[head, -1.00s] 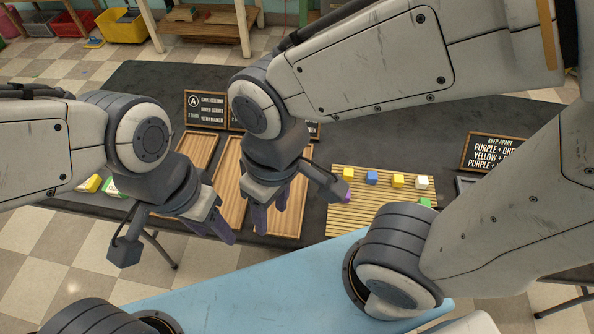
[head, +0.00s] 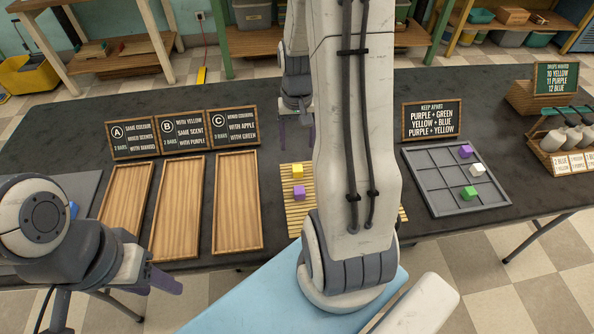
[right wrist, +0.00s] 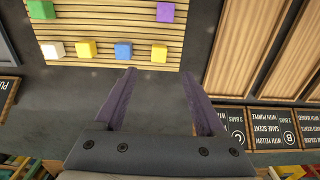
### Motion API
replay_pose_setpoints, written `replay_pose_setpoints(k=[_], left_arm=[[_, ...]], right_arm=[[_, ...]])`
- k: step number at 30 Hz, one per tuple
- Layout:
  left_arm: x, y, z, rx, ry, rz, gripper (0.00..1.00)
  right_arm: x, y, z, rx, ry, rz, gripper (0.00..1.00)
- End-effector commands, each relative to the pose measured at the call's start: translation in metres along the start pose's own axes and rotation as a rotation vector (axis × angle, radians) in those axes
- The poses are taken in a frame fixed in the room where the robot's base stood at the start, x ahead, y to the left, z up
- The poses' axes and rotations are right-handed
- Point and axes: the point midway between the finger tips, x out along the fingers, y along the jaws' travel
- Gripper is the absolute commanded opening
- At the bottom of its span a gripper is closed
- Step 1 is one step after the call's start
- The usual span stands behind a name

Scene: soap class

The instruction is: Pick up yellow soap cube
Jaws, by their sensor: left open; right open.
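A yellow soap cube (head: 297,171) stands on the slatted bamboo mat (head: 290,212), just behind a purple cube (head: 299,193). In the right wrist view this yellow cube (right wrist: 158,53) appears just beyond the fingertips, in line with the gap between them. A second yellow cube (right wrist: 87,49) sits between a white (right wrist: 53,50) and a blue cube (right wrist: 123,50); my right arm hides it in the head view. My right gripper (head: 297,132) is open and empty beyond the mat's far edge. My left gripper (head: 158,284) is open and empty at the lower left.
Three wooden trays (head: 237,203) lie left of the mat, with signs (head: 183,131) behind them. A grey divided tray (head: 432,188) with purple, white and green cubes lies right, before a sign (head: 432,119). A green cube (right wrist: 41,8) is also on the mat.

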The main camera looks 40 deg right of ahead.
Motion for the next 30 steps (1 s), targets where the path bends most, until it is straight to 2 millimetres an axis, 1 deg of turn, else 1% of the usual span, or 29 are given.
replay_pose_setpoints(k=[1,6,9,14,16,22,25,30], left_arm=[[0.001,0.0,0.0,0.0,0.0,0.0,0.5],[0.003,0.0,0.0,0.0,0.0,0.0,0.5],[0.004,0.0,0.0,0.0,0.0,0.0,0.5],[0.004,0.0,0.0,0.0,0.0,0.0,0.5],[0.004,0.0,0.0,0.0,0.0,0.0,0.5],[0.004,0.0,0.0,0.0,0.0,0.0,0.5],[0.004,0.0,0.0,0.0,0.0,0.0,0.5],[0.004,0.0,0.0,0.0,0.0,0.0,0.5]], right_arm=[[0.007,0.005,-0.001,0.013,-0.005,0.001,0.72],[0.034,0.006,0.0,0.016,-0.007,0.001,0.72],[0.047,0.005,-0.001,0.015,-0.004,0.001,0.72],[0.057,0.004,-0.001,0.014,-0.003,0.001,0.72],[0.065,0.004,0.001,0.014,-0.005,0.001,0.72],[0.095,0.002,0.003,0.013,-0.005,0.001,0.72],[0.104,0.002,0.003,0.013,-0.004,0.001,0.72],[0.106,0.002,0.002,0.013,0.0,0.0,0.72]])
